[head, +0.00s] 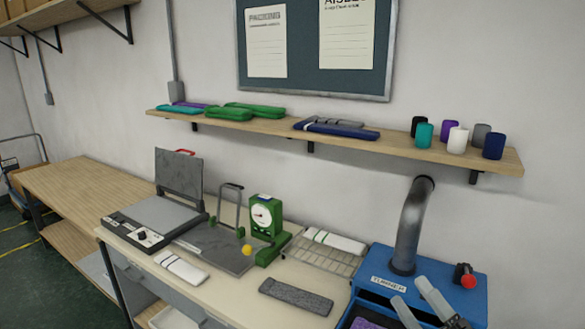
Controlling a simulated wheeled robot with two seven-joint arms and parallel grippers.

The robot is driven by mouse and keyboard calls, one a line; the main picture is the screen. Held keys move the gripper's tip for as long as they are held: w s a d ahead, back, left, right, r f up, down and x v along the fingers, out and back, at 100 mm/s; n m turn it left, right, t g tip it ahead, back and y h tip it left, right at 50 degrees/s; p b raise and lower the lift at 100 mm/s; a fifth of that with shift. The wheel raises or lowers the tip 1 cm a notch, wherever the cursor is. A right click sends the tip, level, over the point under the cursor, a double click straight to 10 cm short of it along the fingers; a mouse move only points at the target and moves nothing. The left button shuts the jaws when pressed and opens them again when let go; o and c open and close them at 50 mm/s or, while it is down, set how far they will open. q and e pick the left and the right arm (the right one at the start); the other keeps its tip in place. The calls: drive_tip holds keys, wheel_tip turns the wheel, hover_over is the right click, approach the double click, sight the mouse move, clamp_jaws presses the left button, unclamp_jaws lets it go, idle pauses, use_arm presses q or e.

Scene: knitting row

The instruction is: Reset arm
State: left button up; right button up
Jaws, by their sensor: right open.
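My right gripper (410,290) shows at the bottom right, in front of the blue machine labelled "TURNER" (440,282). Its two grey fingers are apart, with nothing between them. Most of the right arm is out of the picture. My left gripper is not in view.
The workbench (235,290) carries a grey press with a raised lid (180,172), a green dial gauge (265,215), a wire rack (325,255) with a white folded knit, and a dark grey knit (296,296). A wall shelf (400,147) holds folded knits and several coloured cones.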

drive_tip(key=s+d+f+m+g+h, duration=0.2)
drive_tip(key=d+f+m+g+h, duration=0.15)
drive_tip(key=f+m+h, duration=0.5)
drive_tip(key=s+d+f+m+g+h, duration=0.35)
drive_tip(key=f+m+h, duration=0.25)
drive_tip(key=f+m, duration=0.5)
drive_tip(key=s+a+f+m+g+y, duration=0.4)
drive_tip(key=s+f+g, duration=0.6)
drive_tip(key=s, duration=0.7)
wheel_tip(320, 180, down, 37)
drive_tip(key=a+h+b, duration=0.1)
drive_tip(key=b, duration=0.4)
drive_tip(key=s+d+f+g+b, duration=0.1)
drive_tip(key=s+f+b, duration=0.1)
drive_tip(key=s+f, duration=0.7)
drive_tip(key=s+d+f+g+b, duration=0.1)
drive_tip(key=s+d+f+b, duration=0.1)
drive_tip(key=s+f, duration=0.8)
wheel_tip(320, 180, down, 5)
drive_tip(key=shift+s+f, duration=0.15)
drive_tip(key=shift+s, duration=0.05)
